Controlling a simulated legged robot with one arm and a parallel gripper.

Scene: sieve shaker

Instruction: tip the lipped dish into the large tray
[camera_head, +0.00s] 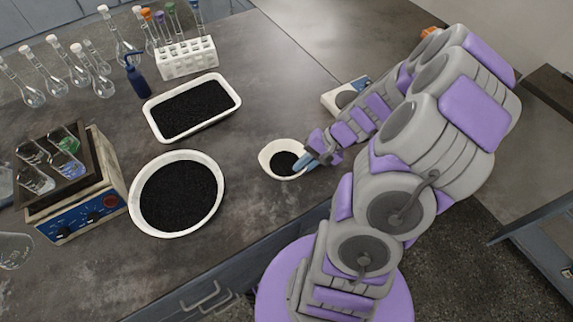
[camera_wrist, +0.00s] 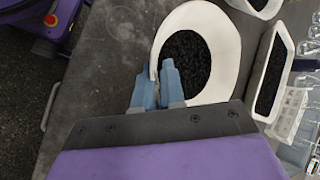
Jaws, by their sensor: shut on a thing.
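The lipped dish (camera_head: 266,159) is a small white bowl with dark granules in it, right of the table's middle. My gripper (camera_head: 304,160) is shut on its right rim. In the wrist view the blue fingertips (camera_wrist: 158,88) pinch the near rim of the dish (camera_wrist: 226,42), and the granules lie inside. The dish looks about level; I cannot tell whether it touches the table. A rectangular white tray (camera_head: 151,119) with dark granules lies behind and left of it. A larger round white tray (camera_head: 135,196) with dark granules stands to its left.
A white rack (camera_head: 188,62) with coloured-cap tubes stands behind the rectangular tray, a blue bottle (camera_head: 137,80) beside it. A shaker (camera_head: 88,213) with flasks stands at the left, more flasks (camera_head: 75,75) behind. A small white device (camera_head: 345,96) is behind my forearm. Bare table separates dish and trays.

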